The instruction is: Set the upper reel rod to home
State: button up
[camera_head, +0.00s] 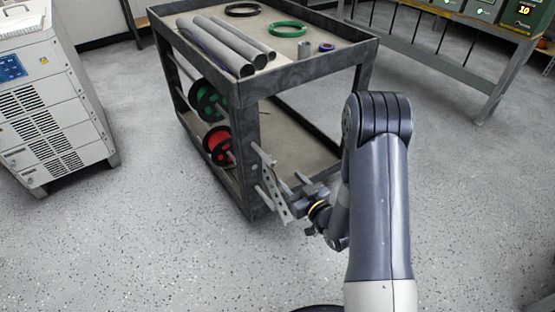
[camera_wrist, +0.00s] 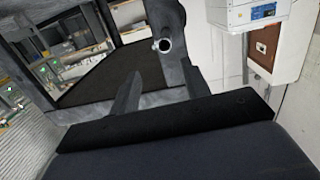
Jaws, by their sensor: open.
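The cart (camera_head: 243,105) holds a green reel (camera_head: 205,101) above a red reel (camera_head: 220,146) on its left side. My gripper (camera_head: 297,190) is at that corner, open and empty. In the wrist view its fingers (camera_wrist: 158,85) stand apart, with the rod end beyond and between them.
A white cabinet (camera_head: 50,105) stands at left and a bench (camera_head: 450,45) at back right. The floor (camera_head: 150,240) in front is clear.

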aim_at(273, 166)
jog(key=shift+y, duration=0.6)
jog(key=x, duration=0.4)
jog(key=b+x, duration=0.1)
jog(key=x, duration=0.2)
jog(key=f+x, duration=0.1)
jog(key=x, duration=0.3)
jog(key=shift+w+a, duration=0.15)
jog(key=shift+a, duration=0.1)
jog(key=shift+c, duration=0.2)
grip_shut()
